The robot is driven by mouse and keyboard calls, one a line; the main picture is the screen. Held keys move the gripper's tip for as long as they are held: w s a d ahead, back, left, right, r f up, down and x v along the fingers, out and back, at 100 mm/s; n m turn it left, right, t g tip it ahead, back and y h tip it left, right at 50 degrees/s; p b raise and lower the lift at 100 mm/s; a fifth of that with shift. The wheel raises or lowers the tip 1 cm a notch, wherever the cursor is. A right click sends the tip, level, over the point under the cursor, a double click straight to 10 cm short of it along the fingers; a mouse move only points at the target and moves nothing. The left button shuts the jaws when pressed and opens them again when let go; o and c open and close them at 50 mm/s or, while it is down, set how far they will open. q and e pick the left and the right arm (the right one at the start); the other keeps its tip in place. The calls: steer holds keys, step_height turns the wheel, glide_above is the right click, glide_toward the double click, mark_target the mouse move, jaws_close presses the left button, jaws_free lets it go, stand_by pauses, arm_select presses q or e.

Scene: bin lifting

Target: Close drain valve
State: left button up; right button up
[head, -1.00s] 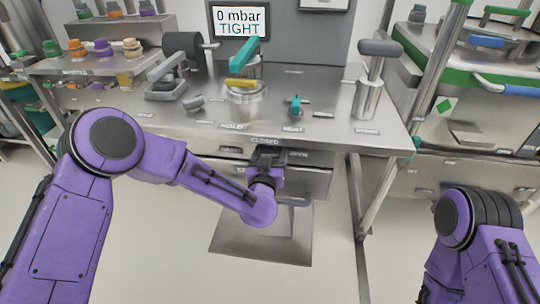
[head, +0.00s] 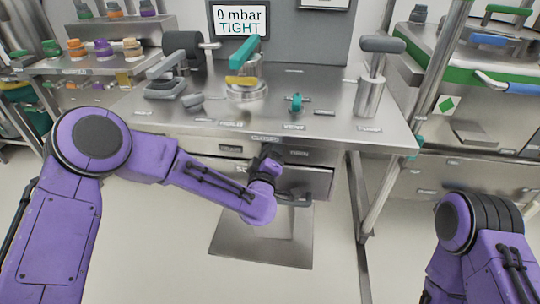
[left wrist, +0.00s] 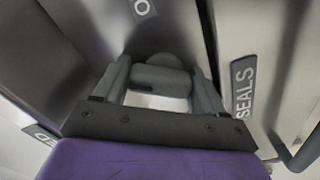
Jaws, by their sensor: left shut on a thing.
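My left gripper (head: 270,153) is at the front edge of the steel bench, below a small label on that edge. In the left wrist view its two grey fingers (left wrist: 165,82) are shut around a grey valve handle (left wrist: 160,76) on the bench front. The handle lies between the fingers. A label starting with "O" is above it in that view, and one ending in "ED" (left wrist: 42,136) is at lower left. In the head view my gripper and wrist hide the handle. My right arm is at the lower right, its gripper out of frame.
A teal vent valve (head: 295,101) and a pump handle (head: 380,45) stand on the bench. A display (head: 238,20) reads "0 mbar TIGHT".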

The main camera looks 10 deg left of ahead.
arm_select(q)
steer(key=n+b, duration=0.2)
steer(key=n, duration=0.4)
steer(key=shift+n, duration=0.3)
stand_by(0.4)
steer(key=o, duration=1)
steer(key=shift+a, duration=0.1)
steer(key=shift+c, duration=0.2)
steer(key=s, duration=1)
steer(key=shift+s, duration=0.3)
